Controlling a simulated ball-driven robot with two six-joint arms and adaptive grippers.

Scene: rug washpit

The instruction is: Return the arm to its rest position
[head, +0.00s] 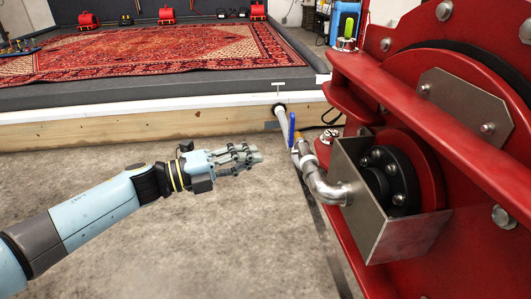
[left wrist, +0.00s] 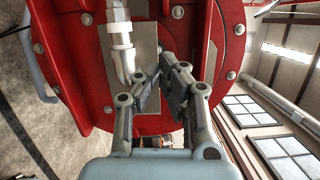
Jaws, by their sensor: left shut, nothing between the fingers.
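My left arm (head: 95,215) reaches in from the left in the head view, light blue with dark joints. Its gripper (head: 250,155) is shut and empty, held over the concrete floor. It points right, toward the metal pipe and the red machine, with a visible gap in the picture. In the left wrist view the gripper's fingers (left wrist: 163,78) are close together in front of the red machine (left wrist: 70,60). My right gripper is not in view.
The red machine (head: 350,75) with a steel guard (head: 385,232) fills the right side. A metal pipe (head: 310,170) with a blue-handled valve (head: 292,130) runs beside it. A patterned rug (head: 150,50) lies in the pit behind a wooden edge (head: 130,130). The concrete floor (head: 200,250) is clear.

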